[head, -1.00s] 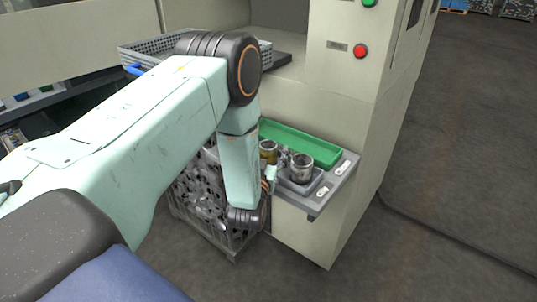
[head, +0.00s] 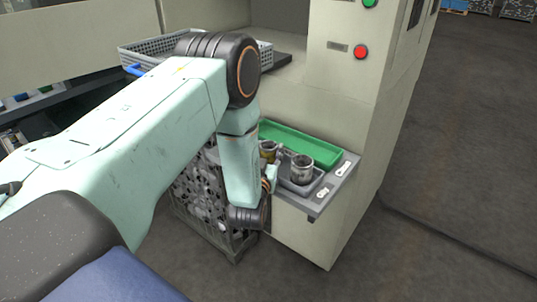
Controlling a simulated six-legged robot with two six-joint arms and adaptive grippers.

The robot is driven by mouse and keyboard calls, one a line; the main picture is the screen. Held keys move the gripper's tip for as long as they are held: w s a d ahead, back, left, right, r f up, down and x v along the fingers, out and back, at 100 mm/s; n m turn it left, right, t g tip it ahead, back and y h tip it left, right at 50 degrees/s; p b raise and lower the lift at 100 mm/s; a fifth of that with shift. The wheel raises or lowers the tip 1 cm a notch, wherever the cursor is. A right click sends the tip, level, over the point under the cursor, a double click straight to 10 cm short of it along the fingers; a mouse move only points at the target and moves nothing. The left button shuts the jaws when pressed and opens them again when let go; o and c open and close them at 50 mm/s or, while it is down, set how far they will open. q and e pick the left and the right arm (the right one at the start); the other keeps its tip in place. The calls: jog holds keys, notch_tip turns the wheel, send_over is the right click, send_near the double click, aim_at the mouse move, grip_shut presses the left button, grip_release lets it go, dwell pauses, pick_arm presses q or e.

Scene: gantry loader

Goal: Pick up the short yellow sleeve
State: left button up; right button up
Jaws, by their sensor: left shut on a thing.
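The short yellow sleeve (head: 267,149) is a small brass-coloured ring, partly hidden behind my left forearm and wrist. My left gripper (head: 279,156) is at its right side, over the machine's shelf, and is shut on it. The fingers are small in the picture and partly hidden, so their exact grip does not show. Whether the sleeve touches the surface below it cannot be told. My right gripper is not in view.
A silver sleeve (head: 302,168) stands upright in a small grey tray (head: 303,187), close to the right of my gripper. A long green tray (head: 313,149) lies behind. A wire crate of metal parts (head: 193,212) stands below, and a grey basket (head: 137,52) is at upper left.

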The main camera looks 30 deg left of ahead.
pick_arm(q)
jog(key=shift+f, duration=0.1)
jog(key=shift+c, duration=1)
